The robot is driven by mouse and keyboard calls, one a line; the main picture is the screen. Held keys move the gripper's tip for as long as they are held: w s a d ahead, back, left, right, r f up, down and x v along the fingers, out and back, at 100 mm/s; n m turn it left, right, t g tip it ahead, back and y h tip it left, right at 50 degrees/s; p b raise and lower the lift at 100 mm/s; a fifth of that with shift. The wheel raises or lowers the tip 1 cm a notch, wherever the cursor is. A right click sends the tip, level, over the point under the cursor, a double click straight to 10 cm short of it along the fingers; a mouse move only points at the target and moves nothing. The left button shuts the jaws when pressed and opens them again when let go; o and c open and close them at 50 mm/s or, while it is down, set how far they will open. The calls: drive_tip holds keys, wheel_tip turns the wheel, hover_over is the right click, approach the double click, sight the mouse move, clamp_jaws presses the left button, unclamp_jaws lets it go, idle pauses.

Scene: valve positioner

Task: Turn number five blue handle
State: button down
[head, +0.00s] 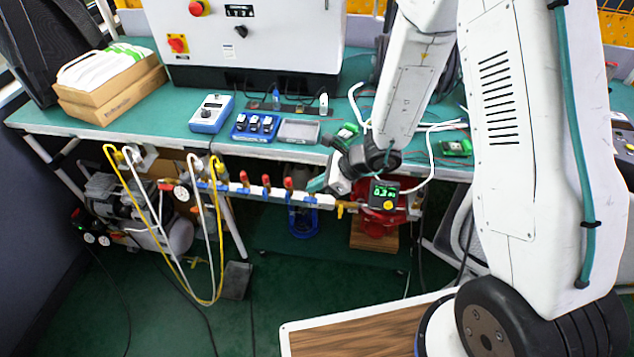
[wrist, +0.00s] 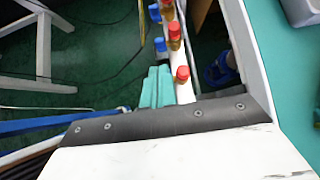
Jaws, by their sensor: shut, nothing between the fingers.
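A white manifold bar (head: 325,201) runs along the front of the bench, with several red-capped fittings and small blue handles on it. The blue handle nearest my gripper shows in the head view (head: 309,199); I cannot read any number on it. My gripper (head: 316,185), with teal fingers, is at the right end of the bar. In the wrist view my gripper (wrist: 155,88) is shut and empty beside the bar, close to a red cap (wrist: 182,74). A blue handle (wrist: 160,45) lies just beyond the fingertips. I cannot tell whether the fingers touch anything.
The green bench (head: 165,115) stands behind the bar, with a blue meter (head: 211,114) and a blue tray (head: 256,127) on it. Yellow and white hoses (head: 215,235) hang at the left. A red device with a green display (head: 384,193) sits right of my gripper.

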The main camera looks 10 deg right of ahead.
sight(289, 198)
drive_tip(key=x, duration=0.6)
drive_tip(key=shift+w+a+f, duration=0.1)
drive_tip(key=shift+a+f, duration=0.05)
drive_tip(key=shift+a, duration=0.1)
drive_tip(key=shift+d, duration=0.1)
drive_tip(key=shift+h, duration=0.3)
